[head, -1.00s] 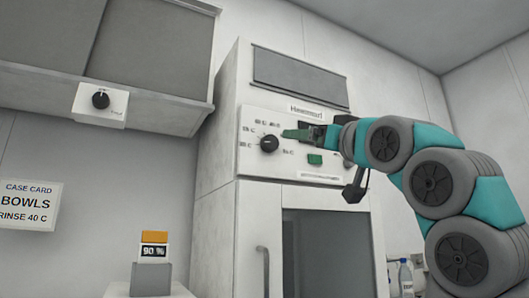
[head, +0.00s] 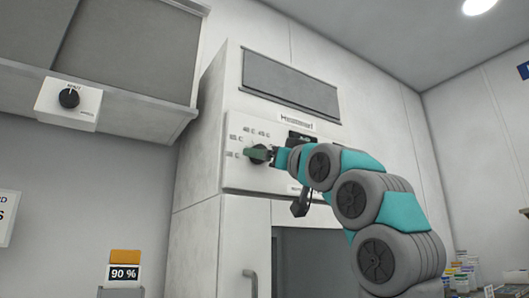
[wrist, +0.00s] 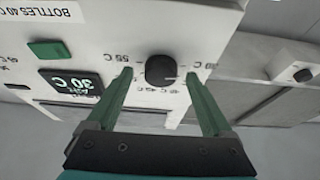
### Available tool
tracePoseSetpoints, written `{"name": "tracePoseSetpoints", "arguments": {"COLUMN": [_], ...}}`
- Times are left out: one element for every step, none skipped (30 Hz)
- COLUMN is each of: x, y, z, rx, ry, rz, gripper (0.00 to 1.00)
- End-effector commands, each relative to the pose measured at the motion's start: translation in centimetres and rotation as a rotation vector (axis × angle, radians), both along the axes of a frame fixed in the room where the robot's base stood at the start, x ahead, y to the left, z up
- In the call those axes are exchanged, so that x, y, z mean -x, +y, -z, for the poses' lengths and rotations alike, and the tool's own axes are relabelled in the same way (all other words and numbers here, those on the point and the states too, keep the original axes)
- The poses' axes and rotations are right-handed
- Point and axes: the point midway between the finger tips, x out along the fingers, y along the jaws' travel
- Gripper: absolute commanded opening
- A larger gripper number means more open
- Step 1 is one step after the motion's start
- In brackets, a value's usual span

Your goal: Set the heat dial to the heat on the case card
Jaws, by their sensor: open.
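The black heat dial (wrist: 161,70) stands on the white panel (wrist: 100,20) between my two green fingertips. My gripper (wrist: 159,75) is open, one finger on each side of the dial, and I cannot tell whether they touch it. Several heat marks ring the dial, partly hidden by the fingers. The dark display (wrist: 72,88) reads 30 C. In the head view my gripper (head: 260,153) covers most of the dial. The case card (head: 6,217) is cut off at the left edge; a second ago it read BOWLS, RINSE 40 C.
A green button (wrist: 48,50) sits beside the display. A strip (wrist: 48,10) reads BOTTLES 40 C. Another black knob (head: 69,98) is on a white box at the left.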

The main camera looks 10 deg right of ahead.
Motion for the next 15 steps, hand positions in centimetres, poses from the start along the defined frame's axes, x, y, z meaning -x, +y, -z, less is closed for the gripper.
{"name": "tracePoseSetpoints", "arguments": {"x": [-0.34,-0.50,-0.67,-0.76,-0.80,-0.85,-0.85,-0.84,-0.83,-0.80,-0.80,-0.80,-0.79,-0.79,-0.79], "y": [0.15,0.23,0.31,0.34,0.35,0.37,0.37,0.38,0.36,0.37,0.37,0.37,0.36,0.36,0.36], "z": [-0.25,-0.29,-0.32,-0.33,-0.35,-0.34,-0.34,-0.33,-0.33,-0.34,-0.34,-0.34,-0.34,-0.34,-0.35], "rx": [0.001,0.002,0.002,0.002,0.003,0.002,0.002,0.002,0.002,0.002,0.002,0.002,0.002,0.002,0.002], "ry": [0.001,0.000,0.000,0.001,0.000,0.000,0.000,0.000,0.000,-0.001,-0.001,-0.001,-0.001,-0.001,-0.001], "rz": [0.000,0.001,0.001,0.001,0.001,0.001,0.001,0.001,0.001,0.001,0.001,0.001,0.001,0.001,0.001], "gripper": [0.85,0.85,0.85,0.85,0.85,0.85,0.85,0.85,0.85,0.85,0.85,0.82,0.78,0.75,0.70]}}
